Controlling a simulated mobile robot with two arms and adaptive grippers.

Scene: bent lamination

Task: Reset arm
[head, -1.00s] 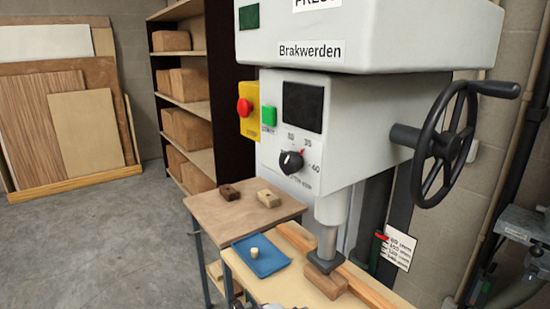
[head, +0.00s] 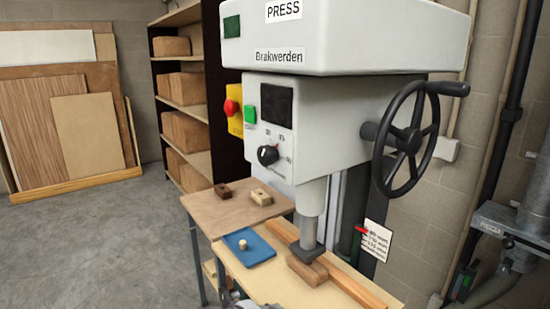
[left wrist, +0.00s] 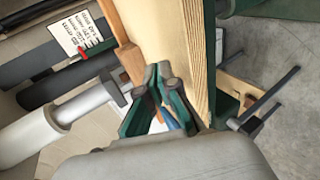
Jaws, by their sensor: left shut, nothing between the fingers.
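My left gripper (left wrist: 166,84) shows in the left wrist view with its green and grey fingers closed together and nothing between them. It is close to the edge of a pale wooden board. In the head view only a small grey part of my left arm shows at the bottom edge. My right gripper is in neither view. The press (head: 350,50) stands in the middle of the head view. Its dark foot (head: 307,252) is down at a wooden block (head: 307,271); I cannot tell if it presses on it.
A blue mat or tray (head: 262,250) holds a small pale peg (head: 243,244). A dark block (head: 222,190) and a pale block (head: 261,196) lie on the brown side table (head: 215,212). The press's handwheel (head: 405,140) sticks out right. Floor at left is clear.

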